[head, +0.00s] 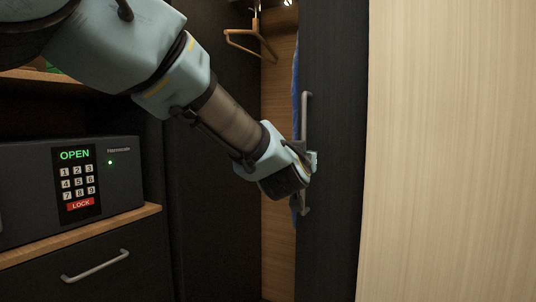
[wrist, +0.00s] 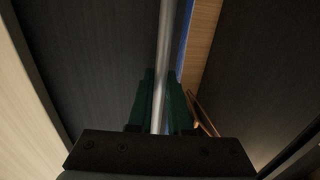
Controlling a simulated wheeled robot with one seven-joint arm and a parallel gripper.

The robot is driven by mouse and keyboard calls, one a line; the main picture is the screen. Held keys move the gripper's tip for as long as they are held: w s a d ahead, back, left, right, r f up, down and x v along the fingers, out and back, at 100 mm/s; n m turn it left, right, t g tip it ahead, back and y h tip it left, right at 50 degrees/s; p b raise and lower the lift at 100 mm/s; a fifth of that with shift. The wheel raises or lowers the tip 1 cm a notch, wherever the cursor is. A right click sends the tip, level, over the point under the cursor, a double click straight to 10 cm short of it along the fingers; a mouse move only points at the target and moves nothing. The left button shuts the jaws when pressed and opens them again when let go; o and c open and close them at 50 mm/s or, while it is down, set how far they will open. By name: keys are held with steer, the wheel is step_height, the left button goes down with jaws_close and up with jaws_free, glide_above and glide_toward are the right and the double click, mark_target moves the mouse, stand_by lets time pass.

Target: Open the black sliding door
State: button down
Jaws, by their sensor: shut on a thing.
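The black sliding door (head: 336,150) stands upright right of centre in the head view, with a vertical metal bar handle (head: 306,118) near its left edge. Left of it is an opening into a wardrobe with a wooden back wall. My gripper (head: 308,164) reaches in from the upper left and is shut on the handle at about its middle. In the wrist view the handle (wrist: 163,60) runs between the two dark green fingers of my gripper (wrist: 160,105), and the door (wrist: 90,60) fills the left side. The handle's part between the fingers is partly hidden in the head view.
A wooden hanger (head: 250,38) and a strip of blue cloth (head: 295,75) show inside the opening. A dark safe (head: 25,190) with a keypad reading OPEN sits on a wooden shelf at left, above a drawer (head: 100,285). A pale wood panel (head: 450,150) is at right.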

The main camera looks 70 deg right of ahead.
steer(key=s, duration=0.3)
steer(key=s+p, duration=0.1)
steer(key=s, duration=0.4)
steer(key=shift+s+a+p, duration=0.25)
steer(key=shift+s+p, duration=0.1)
steer(key=shift+s, duration=0.05)
steer(key=c, duration=1.1)
jaws_free()
steer(key=b, duration=0.2)
glide_toward(340, 154)
steer(key=a, duration=0.5)
steer(key=shift+s+a, duration=0.15)
steer(key=shift+s, duration=0.15)
